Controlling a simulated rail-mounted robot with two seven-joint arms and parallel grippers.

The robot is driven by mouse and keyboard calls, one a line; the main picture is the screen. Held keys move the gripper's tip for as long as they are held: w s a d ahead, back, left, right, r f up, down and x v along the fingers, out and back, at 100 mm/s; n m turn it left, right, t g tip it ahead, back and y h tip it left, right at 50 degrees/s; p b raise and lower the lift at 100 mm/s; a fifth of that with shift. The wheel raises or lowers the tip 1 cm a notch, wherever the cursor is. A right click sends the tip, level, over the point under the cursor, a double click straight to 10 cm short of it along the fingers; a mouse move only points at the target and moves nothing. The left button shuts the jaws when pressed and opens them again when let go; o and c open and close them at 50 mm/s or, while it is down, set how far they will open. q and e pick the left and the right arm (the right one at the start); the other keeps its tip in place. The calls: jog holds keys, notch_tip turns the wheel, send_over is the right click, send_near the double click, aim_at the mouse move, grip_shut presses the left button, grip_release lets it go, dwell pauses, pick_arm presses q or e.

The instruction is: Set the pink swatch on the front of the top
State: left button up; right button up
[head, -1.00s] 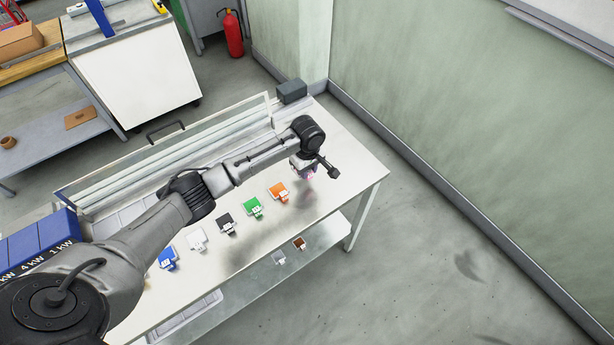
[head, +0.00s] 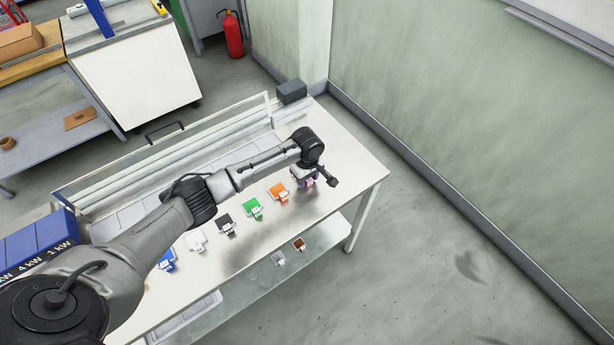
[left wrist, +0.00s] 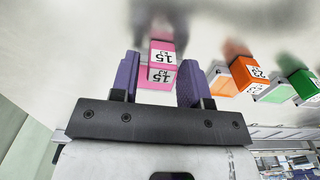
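The pink swatch (head: 310,183) is at the right end of the table top (head: 349,184), in line with the other swatches and largely covered by my gripper in the head view. My left gripper (head: 309,182) points down over it. My right gripper is not in view.
Orange (head: 278,193), green (head: 252,208), black (head: 226,225), white (head: 197,240) and blue (head: 166,261) swatches form a row on the top. Grey (head: 279,258) and brown (head: 299,243) swatches lie on the lower shelf (head: 250,289). A dark box (head: 291,91) stands at the back corner.

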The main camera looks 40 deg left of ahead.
pick_arm(q)
jog(key=shift+o, duration=0.7)
notch_tip(320, 180, up, 12)
jog(key=p, duration=0.2)
jog(key=s+d+f+m, duration=0.3)
jog(key=s+d+f, duration=0.1)
jog(key=s+d+f+m, duration=0.3)
jog(key=s+d, duration=0.1)
jog(key=shift+s+d+f+t+h, duration=0.2)
jog(key=shift+d+f+t+h, duration=0.1)
jog(key=shift+d+f, duration=0.1)
jog(key=s+d+f+m+t, duration=0.1)
jog(key=s+d+m, duration=0.25)
jog(key=s, duration=0.55)
jog(key=s+d+f+m+t, duration=0.1)
jog(key=s+d+m, duration=0.3)
jog(key=s, duration=0.5)
jog(key=s+a+r+m+t, duration=0.1)
jog(key=s+a+r+m, duration=0.1)
jog(key=s, duration=0.6)
jog(key=shift+a+r+m, duration=0.35)
jog(key=shift+a+m, duration=0.25)
jog(key=shift+m, duration=0.25)
